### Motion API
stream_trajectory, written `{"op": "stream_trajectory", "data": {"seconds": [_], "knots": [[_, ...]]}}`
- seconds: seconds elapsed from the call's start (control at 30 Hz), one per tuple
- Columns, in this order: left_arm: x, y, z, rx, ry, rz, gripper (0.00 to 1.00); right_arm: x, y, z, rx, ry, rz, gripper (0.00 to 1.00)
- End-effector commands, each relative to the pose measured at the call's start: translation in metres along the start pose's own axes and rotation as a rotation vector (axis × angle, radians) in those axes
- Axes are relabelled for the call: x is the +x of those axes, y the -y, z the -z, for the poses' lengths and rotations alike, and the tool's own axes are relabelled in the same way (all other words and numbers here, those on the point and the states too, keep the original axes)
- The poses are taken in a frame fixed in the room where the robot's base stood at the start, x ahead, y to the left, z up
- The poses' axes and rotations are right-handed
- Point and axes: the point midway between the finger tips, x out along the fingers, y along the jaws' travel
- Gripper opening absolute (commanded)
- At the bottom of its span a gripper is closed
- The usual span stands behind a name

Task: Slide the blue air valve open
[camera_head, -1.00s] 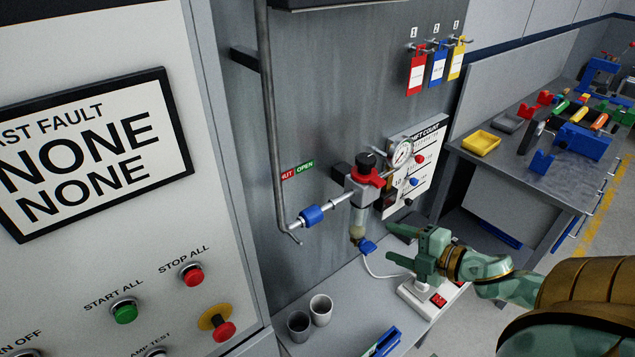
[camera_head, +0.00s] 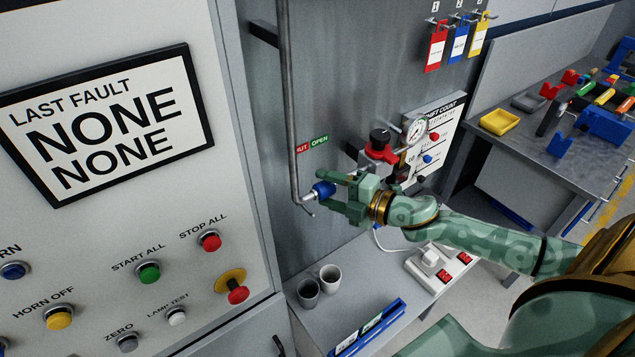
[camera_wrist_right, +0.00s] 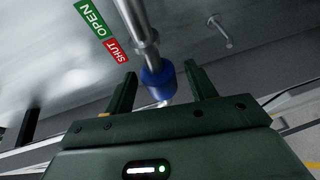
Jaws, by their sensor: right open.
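The blue air valve (camera_head: 321,189) is a blue sleeve on the short metal line beside the bent grey pipe. It sits below the red and green SHUT/OPEN label (camera_head: 312,144). In the right wrist view the blue valve (camera_wrist_right: 158,82) lies nearer the SHUT end of the label (camera_wrist_right: 101,31). My right gripper (camera_head: 328,190) is open, with one finger on either side of the valve. In the wrist view the right gripper (camera_wrist_right: 161,70) shows gaps between the valve and both fingers. My left gripper is not in view.
The bent grey pipe (camera_head: 290,100) is close on the left.

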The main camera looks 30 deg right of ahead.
Motion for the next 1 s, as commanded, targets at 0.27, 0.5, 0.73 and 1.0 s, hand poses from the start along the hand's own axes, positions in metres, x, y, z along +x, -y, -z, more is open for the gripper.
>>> {"op": "stream_trajectory", "data": {"seconds": [0.27,0.5,0.73,1.0], "knots": [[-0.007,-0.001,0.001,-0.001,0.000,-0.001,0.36,0.029,-0.001,0.000,0.001,0.000,-0.001,0.56],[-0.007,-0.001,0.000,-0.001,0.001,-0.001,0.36,0.032,0.000,0.000,0.000,0.001,0.000,0.56],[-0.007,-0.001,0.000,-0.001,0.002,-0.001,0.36,0.031,0.000,0.000,0.000,0.000,0.000,0.14],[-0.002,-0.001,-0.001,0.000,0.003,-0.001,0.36,0.027,0.003,-0.012,0.000,0.003,0.003,0.11]]}}
